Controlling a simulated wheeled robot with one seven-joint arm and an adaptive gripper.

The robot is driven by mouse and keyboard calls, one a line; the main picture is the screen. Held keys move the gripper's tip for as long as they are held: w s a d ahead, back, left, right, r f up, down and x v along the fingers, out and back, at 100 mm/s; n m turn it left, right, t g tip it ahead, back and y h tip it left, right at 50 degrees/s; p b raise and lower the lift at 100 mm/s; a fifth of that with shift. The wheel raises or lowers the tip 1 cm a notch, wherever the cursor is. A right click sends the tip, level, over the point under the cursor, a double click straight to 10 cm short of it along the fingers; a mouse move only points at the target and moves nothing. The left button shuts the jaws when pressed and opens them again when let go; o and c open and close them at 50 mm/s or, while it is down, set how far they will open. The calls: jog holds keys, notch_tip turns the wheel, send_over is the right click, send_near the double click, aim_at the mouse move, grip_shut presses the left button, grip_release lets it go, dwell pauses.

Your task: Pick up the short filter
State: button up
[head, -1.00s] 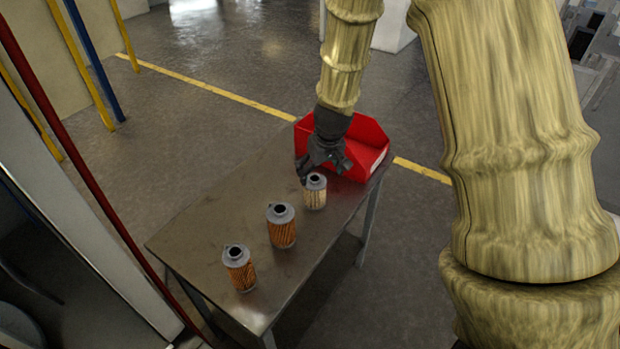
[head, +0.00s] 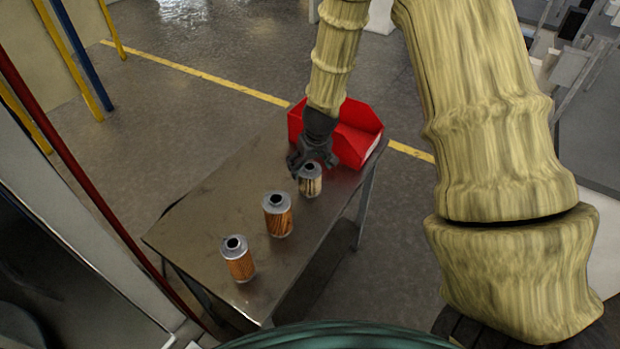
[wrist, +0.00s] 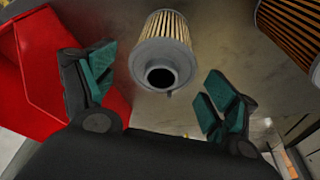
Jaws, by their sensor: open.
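The short filter (head: 311,181) has pale pleats and a grey cap with a dark hole. It stands upright on the table, the farthest of three filters and nearest the red bin. In the wrist view the short filter (wrist: 167,50) shows between and beyond the open fingers, cap towards me. My gripper (head: 311,164) is open and empty, just above and behind the filter's cap. In the wrist view my gripper (wrist: 158,98) has its green pads spread on either side, apart from the filter.
Two orange-pleated filters, a middle one (head: 278,217) and a near one (head: 238,261), stand in a row on the metal table (head: 205,215). The red bin (head: 357,146) stands at the table's far right corner, close beside my gripper. The table's left part is clear.

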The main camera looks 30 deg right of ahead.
jog(key=shift+p+x, duration=0.8)
jog(key=shift+x, duration=1.6)
jog(key=shift+s, duration=0.15)
jog(key=c, duration=1.1)
